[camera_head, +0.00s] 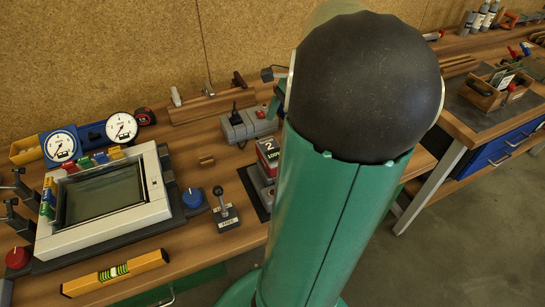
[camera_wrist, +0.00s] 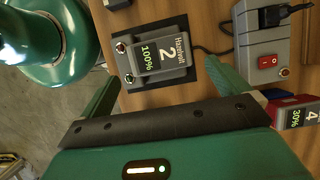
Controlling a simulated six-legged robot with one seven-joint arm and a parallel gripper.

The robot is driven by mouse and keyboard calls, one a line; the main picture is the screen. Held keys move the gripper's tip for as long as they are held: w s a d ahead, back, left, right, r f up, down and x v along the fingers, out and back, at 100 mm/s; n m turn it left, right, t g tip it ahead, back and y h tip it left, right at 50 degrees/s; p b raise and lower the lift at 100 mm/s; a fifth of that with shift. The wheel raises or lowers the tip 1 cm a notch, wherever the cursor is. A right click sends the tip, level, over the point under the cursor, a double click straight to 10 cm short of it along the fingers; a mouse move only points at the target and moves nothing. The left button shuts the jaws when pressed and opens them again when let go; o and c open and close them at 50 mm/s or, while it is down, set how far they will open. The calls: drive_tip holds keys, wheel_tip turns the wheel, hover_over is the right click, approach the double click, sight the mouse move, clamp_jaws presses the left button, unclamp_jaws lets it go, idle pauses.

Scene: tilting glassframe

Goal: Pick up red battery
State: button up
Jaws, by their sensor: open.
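In the head view the block marked 2 (camera_head: 268,152) shows some red and stands left of my arm. My gripper (camera_wrist: 178,75) is open, with its green fingers spread and nothing between them.
A grey box with a red switch (camera_wrist: 268,60) and a black plug stands right of the dock. A joystick (camera_head: 226,212), a framed screen (camera_head: 105,195) and a yellow level (camera_head: 115,272) lie on the wooden bench left of my arm. Another bench stands at right.

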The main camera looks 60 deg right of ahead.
sight(273, 149)
drive_tip(key=x, duration=0.4)
drive_tip(key=shift+a+f, duration=0.1)
drive_tip(key=shift+a, duration=0.05)
drive_tip(key=x, duration=0.5)
drive_tip(key=shift+s+d+f, duration=0.1)
drive_tip(key=shift+s+d, duration=0.1)
drive_tip(key=shift+d, duration=0.1)
drive_tip(key=c, duration=0.7)
wheel_tip(273, 149, up, 10)
drive_tip(key=shift+r, duration=0.1)
drive_tip(key=o, duration=0.4)
drive_tip(key=c, duration=0.4)
drive_tip(key=shift+r, duration=2.95)
